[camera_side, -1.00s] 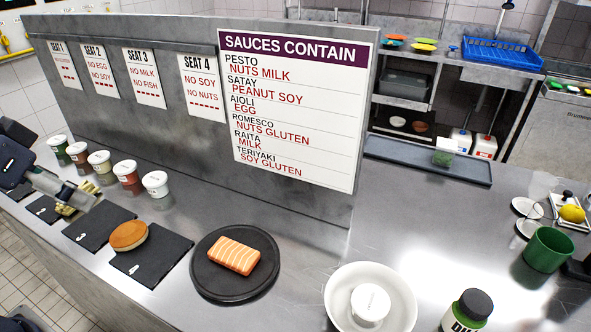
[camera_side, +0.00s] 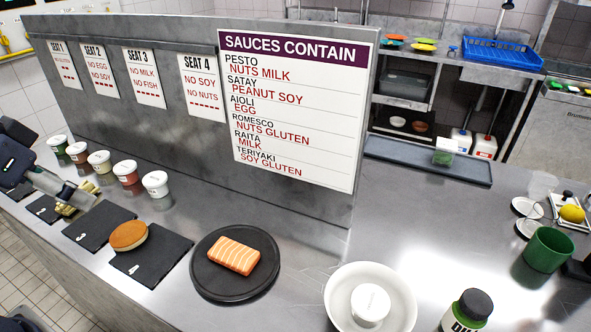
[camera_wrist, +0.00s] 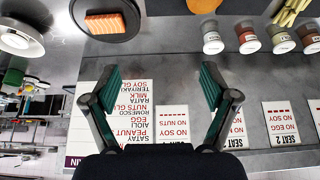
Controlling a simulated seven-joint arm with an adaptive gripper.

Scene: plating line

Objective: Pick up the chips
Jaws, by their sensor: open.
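The chips (camera_side: 65,211) are a small pile of pale yellow sticks at the left of the counter in the side view, partly hidden by my gripper. They also show at the top right edge of the wrist view (camera_wrist: 288,11), cut off by the frame. My gripper (camera_side: 82,198) overlaps the chips in the side view; its height over them is hard to judge there. In the wrist view my gripper (camera_wrist: 161,88) is open, with its two green-padded fingers wide apart and nothing between them. The chips lie to the right of the fingers there.
Several lidded sauce tubs (camera_side: 125,172) stand in a row behind the chips, before the metal partition (camera_side: 190,150). Salmon (camera_side: 233,256) lies on a black plate (camera_side: 210,287). A white bowl (camera_side: 338,300) stands right.

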